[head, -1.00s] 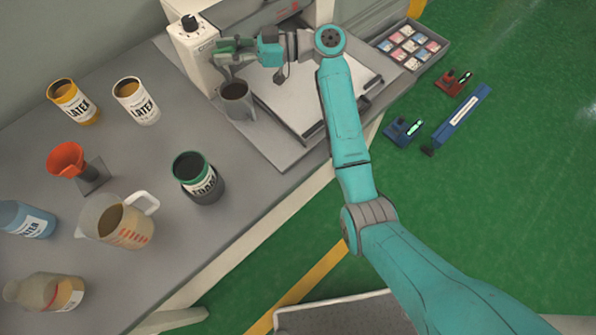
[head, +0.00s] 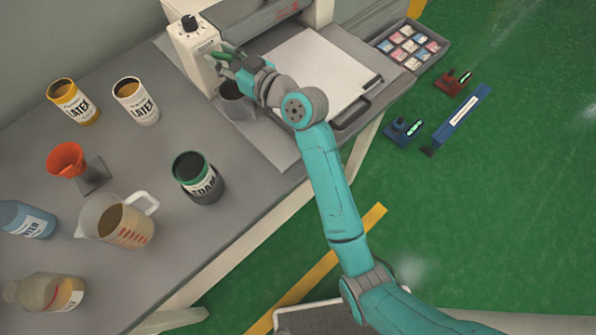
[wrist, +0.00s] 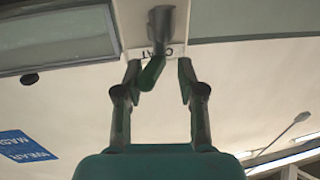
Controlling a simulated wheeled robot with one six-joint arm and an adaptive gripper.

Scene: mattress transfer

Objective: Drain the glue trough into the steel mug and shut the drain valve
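The steel mug (head: 238,105) stands upright on the grey table at the front left corner of the glue machine. My gripper and wrist hide part of it, and its contents do not show. My gripper (head: 229,58) is just above the mug, beside the machine's white housing. In the wrist view my gripper (wrist: 160,75) is open, its two fingers apart. The drain valve's green lever (wrist: 152,73) lies tilted between the fingertips, below a dark grey outlet (wrist: 162,24), with visible gaps on both sides. The inside of the glue trough is not visible.
The white machine housing (head: 196,62) with a black knob stands behind the gripper. A green-rimmed can (head: 202,183), a measuring jug (head: 132,230), a red funnel (head: 66,158) and latex cans (head: 136,100) stand on the table. The table between them and the mug is clear.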

